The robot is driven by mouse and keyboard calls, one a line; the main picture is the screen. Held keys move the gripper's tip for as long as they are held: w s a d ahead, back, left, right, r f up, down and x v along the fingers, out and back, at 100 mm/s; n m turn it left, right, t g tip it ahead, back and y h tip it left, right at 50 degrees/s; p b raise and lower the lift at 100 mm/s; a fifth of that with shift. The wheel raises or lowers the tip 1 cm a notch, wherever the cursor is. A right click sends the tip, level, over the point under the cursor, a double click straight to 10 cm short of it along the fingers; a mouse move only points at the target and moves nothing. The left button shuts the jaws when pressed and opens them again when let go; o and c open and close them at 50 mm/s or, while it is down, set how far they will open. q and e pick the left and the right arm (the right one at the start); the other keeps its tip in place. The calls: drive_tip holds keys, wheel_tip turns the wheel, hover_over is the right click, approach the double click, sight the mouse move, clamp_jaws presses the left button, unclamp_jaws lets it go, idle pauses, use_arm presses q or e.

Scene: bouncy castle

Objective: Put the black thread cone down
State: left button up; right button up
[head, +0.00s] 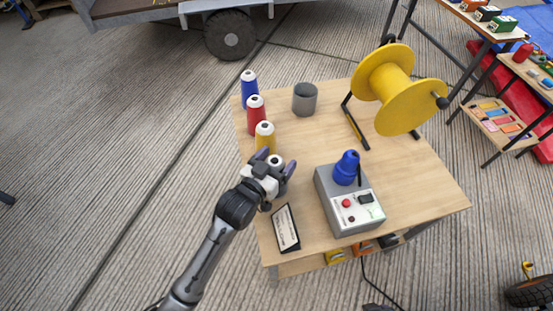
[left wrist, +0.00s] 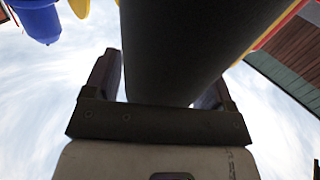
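My left gripper (head: 276,164) is at the table's left edge, at the near end of a row of thread cones. Its two fingers are on either side of the black thread cone (left wrist: 190,45), which fills the space between them in the left wrist view. In the head view only the cone's white top (head: 275,159) shows clearly; its body and base are hidden by the gripper. I cannot tell whether the base touches the table (head: 420,185). The yellow cone (head: 264,136), red cone (head: 256,113) and blue cone (head: 249,90) stand upright behind it. My right gripper is not in view.
A grey cup (head: 305,98) stands right of the cones. A large yellow spool (head: 388,88) is on a stand behind. A grey box (head: 350,205) with a blue part (head: 346,167) and a dark-framed sign (head: 285,228) are close by on the right and near side.

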use_arm(q)
drive_tip(key=shift+o, duration=0.4)
drive_tip(key=shift+r, duration=0.15)
drive_tip(key=shift+s+a+r, duration=0.1)
drive_tip(key=shift+s+a, duration=0.05)
drive_tip(key=shift+s, duration=0.05)
drive_tip(key=p+v, duration=0.4)
drive_tip(key=v, duration=0.7)
drive_tip(key=shift+s+p, duration=0.25)
drive_tip(key=shift+p, duration=0.1)
drive_tip(key=shift+a, duration=0.15)
